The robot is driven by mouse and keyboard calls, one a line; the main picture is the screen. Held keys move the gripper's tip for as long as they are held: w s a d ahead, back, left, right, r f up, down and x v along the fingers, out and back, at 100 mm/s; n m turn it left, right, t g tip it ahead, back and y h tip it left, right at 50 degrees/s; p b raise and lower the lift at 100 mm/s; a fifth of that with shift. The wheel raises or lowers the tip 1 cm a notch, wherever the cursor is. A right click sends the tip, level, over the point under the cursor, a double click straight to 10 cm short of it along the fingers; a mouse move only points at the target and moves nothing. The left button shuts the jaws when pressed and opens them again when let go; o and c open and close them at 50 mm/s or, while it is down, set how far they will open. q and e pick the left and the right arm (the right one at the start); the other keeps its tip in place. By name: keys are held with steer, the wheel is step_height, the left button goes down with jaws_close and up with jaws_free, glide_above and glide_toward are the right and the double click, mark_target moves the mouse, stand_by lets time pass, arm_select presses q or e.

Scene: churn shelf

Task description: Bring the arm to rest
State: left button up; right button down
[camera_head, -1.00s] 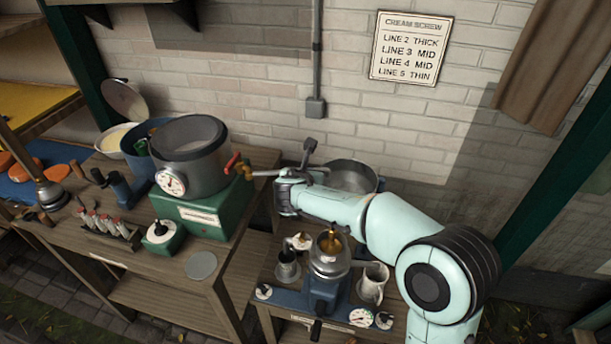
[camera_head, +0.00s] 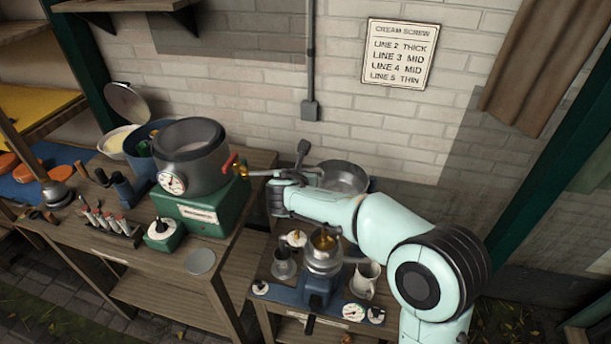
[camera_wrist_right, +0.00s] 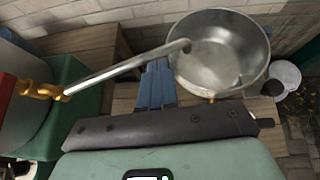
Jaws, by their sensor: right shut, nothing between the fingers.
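My right arm (camera_head: 384,228) reaches in from the lower right in the head view, its elbow bent. Its gripper (camera_head: 277,193) is beside the spout between the two wooden benches. In the right wrist view, the blue fingers (camera_wrist_right: 157,84) are together with nothing held. The steel spout (camera_wrist_right: 125,70) runs just past the fingertips; I cannot tell whether they touch. The spout comes from a brass tap with a red handle (camera_head: 229,162) on the grey tank (camera_head: 190,152). My left gripper is in neither view.
A steel pan (camera_head: 344,178) stands behind my right forearm and also shows beyond the fingers in the wrist view (camera_wrist_right: 219,48). Below the forearm, a blue separator (camera_head: 320,288) stands with a metal cup (camera_head: 283,264) and a pale jug (camera_head: 364,278). A brick wall closes the back.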

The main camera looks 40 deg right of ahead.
steer(key=s+d+v, duration=0.1)
steer(key=v, duration=0.9)
steer(key=s+a+f+m+g+y, duration=0.2)
steer(key=a+f, duration=0.2)
steer(key=f, duration=0.6)
steer(key=s+a+f+m+g+y, duration=0.2)
steer(key=a+f+m+y, duration=0.1)
steer(key=f, duration=0.7)
steer(key=s+a+f+m+g+y, duration=0.2)
steer(key=a+f, duration=0.2)
steer(key=f, duration=0.6)
steer(key=s+a+f+m+g+y, duration=0.1)
steer(key=s+a+f+m+y, duration=0.1)
steer(key=s+f+m, duration=0.9)
steer(key=s+a+f+m+g+y, duration=0.2)
steer(key=s+a+f+m, duration=0.3)
steer(key=s+f+m, duration=0.6)
steer(key=shift+s+m+y+b, duration=0.45)
steer(key=shift+s+m, duration=0.4)
steer(key=shift+m, duration=0.25)
